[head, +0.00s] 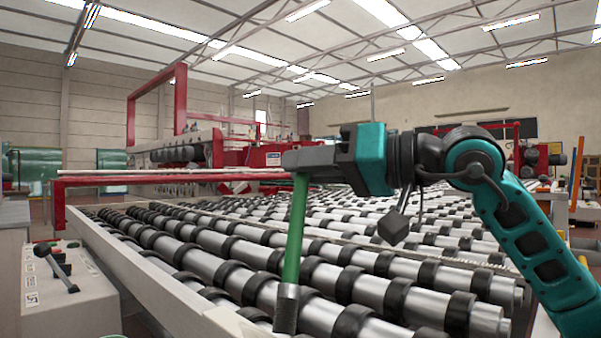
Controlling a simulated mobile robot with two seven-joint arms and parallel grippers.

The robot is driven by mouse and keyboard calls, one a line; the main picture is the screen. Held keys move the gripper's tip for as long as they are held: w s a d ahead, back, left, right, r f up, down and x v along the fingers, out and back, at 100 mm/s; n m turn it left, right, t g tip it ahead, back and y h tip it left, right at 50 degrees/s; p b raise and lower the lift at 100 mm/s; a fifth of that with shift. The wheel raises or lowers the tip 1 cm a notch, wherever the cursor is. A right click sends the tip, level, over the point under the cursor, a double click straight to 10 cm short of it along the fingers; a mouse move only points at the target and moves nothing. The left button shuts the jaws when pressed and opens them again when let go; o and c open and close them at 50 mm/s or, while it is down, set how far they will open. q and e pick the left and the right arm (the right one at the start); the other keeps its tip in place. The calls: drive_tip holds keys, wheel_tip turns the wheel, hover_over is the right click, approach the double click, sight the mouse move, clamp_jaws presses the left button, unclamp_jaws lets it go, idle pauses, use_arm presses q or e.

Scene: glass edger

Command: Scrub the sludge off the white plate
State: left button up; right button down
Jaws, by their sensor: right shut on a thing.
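My right gripper (300,160) is shut on the upper end of a green-handled tool (295,235). The tool hangs down nearly upright, with a grey metal lower part (286,305) in front of the rollers. Its bottom end is near the lower edge of the head view. A pale flat surface (228,324) shows just left of that end; I cannot tell whether it is the white plate. No sludge can be made out. I cannot tell whether the tool touches anything. My left gripper is not in view.
A conveyor of steel rollers with black rings (200,232) fills the middle. A pale control box with a black lever (70,290) stands at the lower left. A red rail frame (58,205) and red machine (250,157) stand behind. Free air lies above the rollers.

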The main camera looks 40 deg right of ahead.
drive_tip(key=shift+s, duration=3.9)
drive_tip(key=shift+w+a+f+p, duration=0.15)
drive_tip(key=shift+w+a+p, duration=0.1)
drive_tip(key=shift+w, duration=0.8)
drive_tip(key=shift+w+a+f+p, duration=0.1)
drive_tip(key=shift+w+f+p, duration=0.15)
drive_tip(key=shift+w, duration=0.75)
drive_tip(key=shift+w+a+f+p, duration=0.1)
drive_tip(key=shift+w+a+p, duration=0.15)
drive_tip(key=shift+w, duration=0.8)
drive_tip(key=shift+w+d+f+p, duration=0.1)
drive_tip(key=shift+w+p, duration=0.25)
drive_tip(key=shift+w, duration=0.4)
use_arm(q)
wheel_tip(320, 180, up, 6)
drive_tip(key=p, duration=0.5)
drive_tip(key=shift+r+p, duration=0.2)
drive_tip(key=shift+p, duration=0.2)
use_arm(e)
drive_tip(key=w, duration=0.7)
drive_tip(key=shift+w+r, duration=0.2)
drive_tip(key=shift+w, duration=0.15)
